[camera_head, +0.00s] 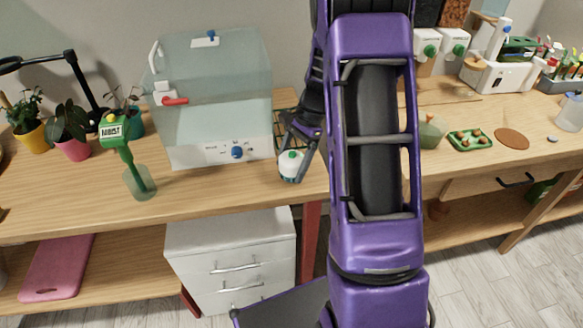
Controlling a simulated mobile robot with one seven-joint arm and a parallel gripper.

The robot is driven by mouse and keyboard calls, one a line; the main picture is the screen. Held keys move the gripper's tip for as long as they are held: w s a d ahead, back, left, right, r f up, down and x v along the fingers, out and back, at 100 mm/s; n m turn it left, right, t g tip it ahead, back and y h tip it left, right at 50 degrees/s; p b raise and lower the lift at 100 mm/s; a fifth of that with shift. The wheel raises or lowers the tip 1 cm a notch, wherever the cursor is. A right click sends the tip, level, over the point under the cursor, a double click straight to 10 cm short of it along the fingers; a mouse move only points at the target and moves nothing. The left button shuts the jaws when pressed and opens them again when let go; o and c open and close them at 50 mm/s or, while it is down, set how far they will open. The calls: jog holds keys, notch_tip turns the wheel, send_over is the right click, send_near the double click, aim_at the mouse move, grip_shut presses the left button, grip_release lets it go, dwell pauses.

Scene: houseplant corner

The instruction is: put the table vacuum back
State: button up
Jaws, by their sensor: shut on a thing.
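The table vacuum appears to be the small, round, white thing with a dark band and a green spot on top (291,168). It is at the front edge of the wooden table, just right of the clear-domed box. My gripper (296,150) reaches down from behind my purple arm and is shut on it. The fingers cover part of its top and side. I cannot tell whether its underside touches the table.
The clear-domed box (215,95) stands left of my gripper. A green tray (470,140), brown disc (511,139) and clear cup (571,114) are right. My arm hides the table's middle.

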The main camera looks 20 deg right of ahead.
jog(key=shift+f, duration=0.55)
jog(key=shift+f, duration=0.15)
jog(key=o, duration=1.1)
jog(key=p+v, duration=0.1)
jog(key=v, duration=1.1)
jog(key=shift+r, duration=0.2)
